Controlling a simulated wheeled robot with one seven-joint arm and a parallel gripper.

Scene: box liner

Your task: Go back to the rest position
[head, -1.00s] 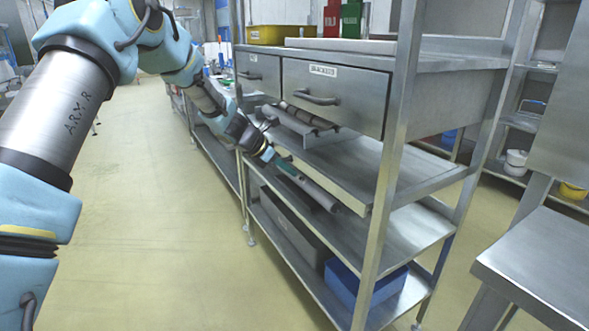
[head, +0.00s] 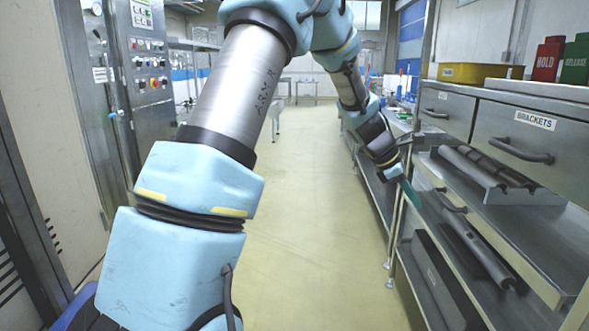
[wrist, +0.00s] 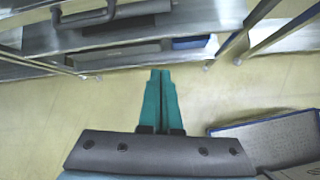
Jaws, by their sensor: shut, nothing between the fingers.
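My gripper (head: 411,193) has teal fingers and is at the end of my light-blue arm, in front of the steel shelving unit on the right in the head view. In the wrist view the gripper (wrist: 160,78) points over the pale floor, its two fingers together with nothing between them. The fingers look apart from the unit.
The steel unit has a drawer labelled BRACKETS (head: 513,137), grey rollers on a shelf (head: 500,166), and a long grey cylinder (head: 478,250) lower down. A control cabinet (head: 140,60) stands at left. The floor aisle (head: 310,200) between is clear.

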